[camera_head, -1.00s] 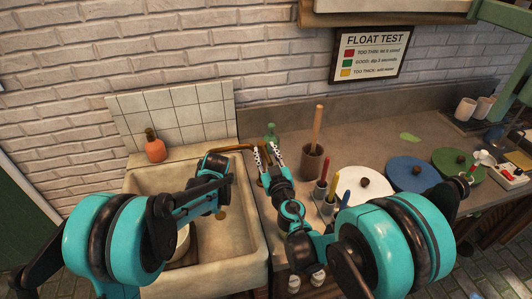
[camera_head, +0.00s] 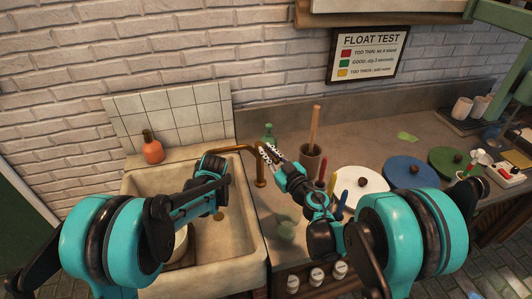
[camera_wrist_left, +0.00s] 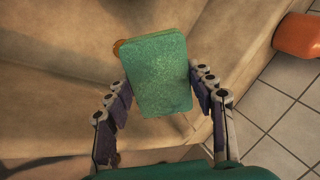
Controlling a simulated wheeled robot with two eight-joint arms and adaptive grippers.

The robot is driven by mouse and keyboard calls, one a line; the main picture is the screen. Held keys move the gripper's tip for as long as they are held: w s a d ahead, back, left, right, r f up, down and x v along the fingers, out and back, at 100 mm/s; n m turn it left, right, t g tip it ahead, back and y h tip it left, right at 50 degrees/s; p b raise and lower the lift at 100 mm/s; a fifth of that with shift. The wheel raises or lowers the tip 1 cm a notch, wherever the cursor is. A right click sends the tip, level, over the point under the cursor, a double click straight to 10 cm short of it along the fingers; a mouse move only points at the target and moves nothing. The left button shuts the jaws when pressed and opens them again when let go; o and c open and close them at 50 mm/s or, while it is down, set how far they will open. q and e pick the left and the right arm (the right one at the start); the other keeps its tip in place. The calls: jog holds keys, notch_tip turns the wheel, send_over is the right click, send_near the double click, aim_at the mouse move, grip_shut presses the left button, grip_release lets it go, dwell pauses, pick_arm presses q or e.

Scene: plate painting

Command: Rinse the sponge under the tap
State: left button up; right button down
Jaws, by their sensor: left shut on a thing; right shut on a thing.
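The green sponge (camera_wrist_left: 157,75) shows in the left wrist view, upright between the fingers of my left gripper (camera_wrist_left: 160,100), which is shut on it inside the stone sink (camera_head: 247,250). In the head view my left wrist hides the sponge and fingers. The copper tap (camera_head: 240,148) arches over the back right of the sink. My right gripper (camera_head: 266,151) is shut at the top of the tap's upright, seemingly on the tap; the exact contact is too small to see. I cannot make out any water.
An orange bottle (camera_head: 153,148) stands on the sink's back ledge, and a green bottle (camera_head: 268,134) stands behind the tap. A pale bowl (camera_head: 181,243) is partly hidden in the sink.

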jog(key=c, duration=1.6)
grip_release()
jog(key=shift+o, duration=0.2)
jog(key=v, duration=1.2)
